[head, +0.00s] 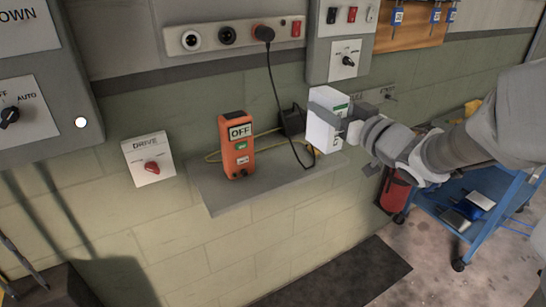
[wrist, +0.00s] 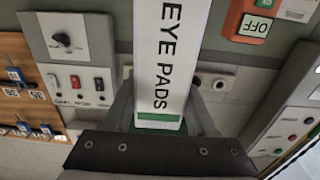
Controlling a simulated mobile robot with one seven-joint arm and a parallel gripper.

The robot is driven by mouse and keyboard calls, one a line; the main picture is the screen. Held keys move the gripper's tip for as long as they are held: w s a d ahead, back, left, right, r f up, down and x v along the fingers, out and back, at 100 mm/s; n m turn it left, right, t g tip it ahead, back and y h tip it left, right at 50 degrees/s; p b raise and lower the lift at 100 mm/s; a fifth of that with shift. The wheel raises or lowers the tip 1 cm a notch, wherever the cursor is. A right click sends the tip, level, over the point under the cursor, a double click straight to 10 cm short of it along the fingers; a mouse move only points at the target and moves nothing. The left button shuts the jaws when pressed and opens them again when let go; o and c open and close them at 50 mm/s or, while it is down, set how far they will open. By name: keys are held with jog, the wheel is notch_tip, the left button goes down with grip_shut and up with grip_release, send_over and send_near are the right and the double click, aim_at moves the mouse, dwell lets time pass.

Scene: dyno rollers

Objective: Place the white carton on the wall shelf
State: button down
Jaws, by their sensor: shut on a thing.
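The white carton (head: 318,132) is held in my gripper (head: 330,118) at the right end of the wall shelf. The wrist view shows the carton (wrist: 160,60) close up, with "EYE PADS" lettering and a green band, between the two fingers (wrist: 163,115). The grey wall shelf (head: 225,193) is fixed to the block wall. The carton looks upright or nearly so. I cannot tell whether its base touches the shelf.
An orange device marked OFF (head: 237,146) stands on the shelf's left part. A dark adapter (head: 293,121), a black cable (head: 277,95) and a yellow cord lie near the carton. A blue cart (head: 480,205) and red extinguisher (head: 394,192) stand right.

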jog(key=shift+w+a+f+b, duration=0.6)
jog(key=shift+a+f+b, duration=0.05)
jog(key=shift+a+f, duration=1.1)
jog(key=shift+w+a+f+b, duration=0.6)
jog(key=shift+a+f+b, duration=0.05)
jog(key=shift+a+f, duration=1.1)
jog(key=shift+w+a+f+b, duration=0.6)
jog(key=shift+a+f+b, duration=0.05)
jog(key=shift+a+f, duration=1.1)
jog(key=shift+f, duration=0.1)
jog(key=shift+f, duration=0.15)
jog(key=shift+c, duration=1)
grip_release()
jog(key=shift+r, duration=0.2)
jog(key=p+v, duration=0.1)
jog(key=v, duration=1.1)
